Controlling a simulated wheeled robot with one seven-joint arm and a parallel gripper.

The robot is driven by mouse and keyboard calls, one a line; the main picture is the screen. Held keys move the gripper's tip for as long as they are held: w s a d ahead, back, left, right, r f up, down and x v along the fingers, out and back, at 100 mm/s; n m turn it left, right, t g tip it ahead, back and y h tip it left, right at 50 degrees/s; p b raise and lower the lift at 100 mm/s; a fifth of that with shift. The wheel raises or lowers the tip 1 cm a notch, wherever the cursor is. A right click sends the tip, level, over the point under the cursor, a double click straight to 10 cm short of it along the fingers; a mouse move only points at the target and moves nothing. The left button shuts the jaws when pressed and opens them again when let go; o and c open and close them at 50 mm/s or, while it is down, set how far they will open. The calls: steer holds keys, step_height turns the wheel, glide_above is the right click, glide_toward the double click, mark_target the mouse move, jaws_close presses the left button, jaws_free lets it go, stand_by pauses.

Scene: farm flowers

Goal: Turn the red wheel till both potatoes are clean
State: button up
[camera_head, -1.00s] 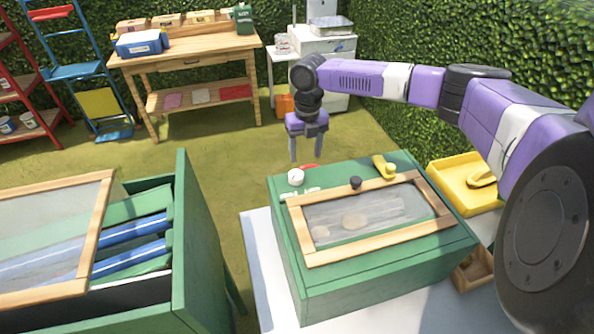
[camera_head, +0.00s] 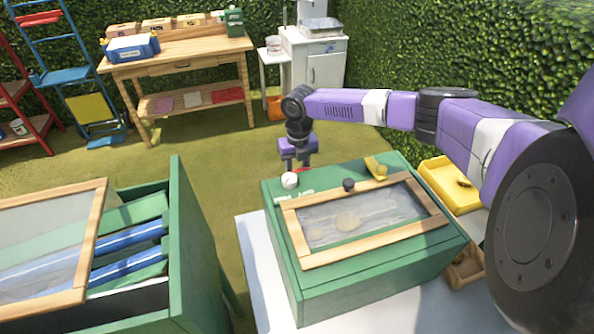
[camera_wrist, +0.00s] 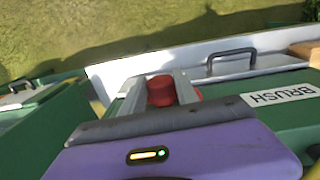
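The green washer box (camera_head: 370,265) stands on a white top and has a wood-framed clear window (camera_head: 365,215). A brownish potato (camera_head: 347,222) shows through the window. A second, paler shape is beside it, too blurred to judge how clean it is. The red wheel (camera_wrist: 161,90) is at the far side of the box. My gripper (camera_wrist: 160,84) points down at the wheel, with one finger on each side. The fingers look apart, close to the wheel; contact is not clear.
A white knob (camera_head: 289,180), a black knob (camera_head: 348,185) and a yellow handle (camera_head: 376,168) stick up from the box top. A yellow tray (camera_head: 452,186) lies to the right. A green bin (camera_head: 190,250) stands to the left. Grass lies open beyond.

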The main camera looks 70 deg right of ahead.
jaws_close()
